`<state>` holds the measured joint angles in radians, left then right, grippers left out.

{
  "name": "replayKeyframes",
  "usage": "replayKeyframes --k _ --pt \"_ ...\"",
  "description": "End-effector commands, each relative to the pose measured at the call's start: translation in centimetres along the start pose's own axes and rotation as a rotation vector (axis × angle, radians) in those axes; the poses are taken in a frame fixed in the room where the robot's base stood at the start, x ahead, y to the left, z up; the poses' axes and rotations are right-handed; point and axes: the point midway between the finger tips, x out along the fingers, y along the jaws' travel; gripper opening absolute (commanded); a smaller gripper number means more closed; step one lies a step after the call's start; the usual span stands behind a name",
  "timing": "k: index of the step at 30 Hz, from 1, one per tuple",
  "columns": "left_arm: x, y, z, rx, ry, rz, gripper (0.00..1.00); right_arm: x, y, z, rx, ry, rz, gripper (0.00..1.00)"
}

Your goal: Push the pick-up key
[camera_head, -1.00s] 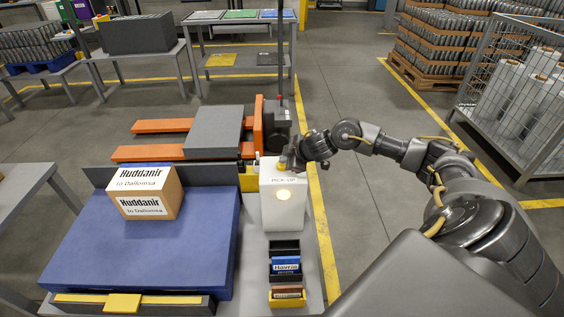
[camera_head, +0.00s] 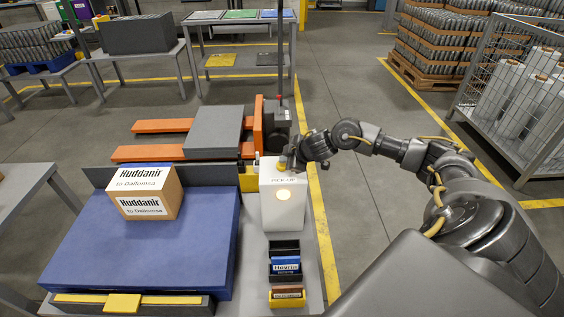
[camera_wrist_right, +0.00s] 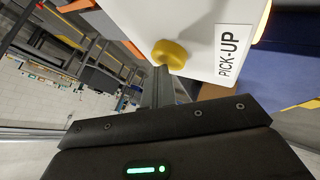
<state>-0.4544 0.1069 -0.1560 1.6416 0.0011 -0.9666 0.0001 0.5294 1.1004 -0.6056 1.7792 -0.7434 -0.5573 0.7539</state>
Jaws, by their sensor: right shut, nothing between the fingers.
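The white box (camera_head: 283,222) bearing a PICK-UP label (camera_wrist_right: 233,52) stands at the right end of the work table, with a glowing round lamp (camera_head: 284,194) on its front. The yellow mushroom-shaped key (camera_wrist_right: 170,54) sits on the box's top; it also shows in the head view (camera_head: 282,163). My right gripper (camera_head: 289,158) is shut and empty at the far side of the box top, its fingertips right by the key. In the wrist view the shut fingers (camera_wrist_right: 163,88) point at the key's edge; I cannot tell whether they touch it. My left gripper is out of view.
A cardboard box (camera_head: 146,191) labelled Huddanir stands on the blue platform (camera_head: 90,245) left of the white box. Small trays (camera_head: 284,250) with stamp plates lie in front. An orange pallet jack (camera_head: 262,130) stands behind.

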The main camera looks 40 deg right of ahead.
Motion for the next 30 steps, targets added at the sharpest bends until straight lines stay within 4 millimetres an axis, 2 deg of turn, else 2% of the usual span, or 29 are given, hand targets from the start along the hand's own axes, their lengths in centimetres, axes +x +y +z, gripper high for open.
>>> replayKeyframes --k 30 --pt "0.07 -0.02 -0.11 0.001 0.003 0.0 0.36 0.77 -0.65 0.59 -0.001 -0.003 -0.004 0.0"
